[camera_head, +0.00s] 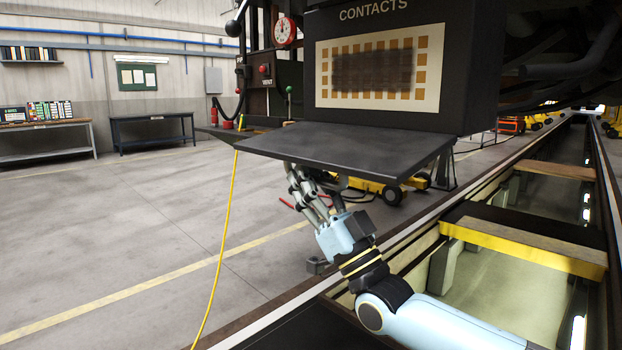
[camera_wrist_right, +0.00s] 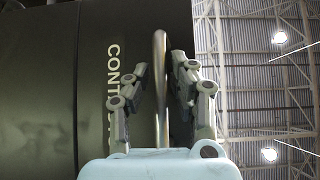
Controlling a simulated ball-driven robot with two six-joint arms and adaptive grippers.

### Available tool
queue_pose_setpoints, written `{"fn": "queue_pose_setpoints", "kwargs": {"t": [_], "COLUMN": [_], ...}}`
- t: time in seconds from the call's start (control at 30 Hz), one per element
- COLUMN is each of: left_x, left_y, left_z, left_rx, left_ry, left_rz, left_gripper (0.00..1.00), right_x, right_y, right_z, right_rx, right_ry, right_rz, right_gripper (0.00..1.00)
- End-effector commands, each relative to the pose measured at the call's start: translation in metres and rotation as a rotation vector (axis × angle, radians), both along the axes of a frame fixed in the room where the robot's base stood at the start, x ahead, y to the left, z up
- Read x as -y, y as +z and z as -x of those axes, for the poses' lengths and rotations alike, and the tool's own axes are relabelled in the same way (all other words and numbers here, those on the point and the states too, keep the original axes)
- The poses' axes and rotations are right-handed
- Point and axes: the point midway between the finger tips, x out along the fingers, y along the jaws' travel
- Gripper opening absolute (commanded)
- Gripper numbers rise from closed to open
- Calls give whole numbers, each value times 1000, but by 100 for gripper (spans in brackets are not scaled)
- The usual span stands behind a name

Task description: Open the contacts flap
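The contacts flap (camera_head: 345,150) is a flat dark panel that stands folded down, about level, below the black contacts box (camera_head: 475,60). The uncovered face shows a cream panel (camera_head: 425,100) with rows of orange-brown squares and a dark smudged patch. My right gripper (camera_head: 305,180) is under the flap, its fingertips partly hidden by it. In the right wrist view its two fingers (camera_wrist_right: 160,75) stand apart on either side of a thin, shiny upright bar or edge (camera_wrist_right: 161,85), with lettering behind. I cannot tell whether they touch it. My left gripper is not in view.
A yellow cable (camera_head: 226,235) hangs at the left of the flap. Yellow wheeled equipment (camera_head: 375,185) stands behind below it. The inspection pit with a yellow-edged crosspiece (camera_head: 525,250) lies at the right. The floor (camera_head: 120,230) at the left is clear.

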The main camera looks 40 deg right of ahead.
Motion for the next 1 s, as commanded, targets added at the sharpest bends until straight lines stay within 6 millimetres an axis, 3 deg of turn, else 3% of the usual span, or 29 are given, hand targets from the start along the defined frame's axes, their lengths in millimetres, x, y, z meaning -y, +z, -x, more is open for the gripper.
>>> {"fn": "queue_pose_setpoints", "kwargs": {"t": [0.03,0.17,0.63,1.0], "left_x": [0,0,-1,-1], "left_y": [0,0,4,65], "left_z": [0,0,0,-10], "left_rx": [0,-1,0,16], "left_ry": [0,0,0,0], "left_rz": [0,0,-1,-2], "left_gripper": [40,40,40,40], "right_x": [0,0,-1,-15], "right_y": [0,0,3,48], "right_z": [0,0,0,1], "right_rx": [0,0,-1,-13], "right_ry": [0,0,-1,-2], "right_rz": [0,0,-12,-278], "right_gripper": [16,0,0,0]}}
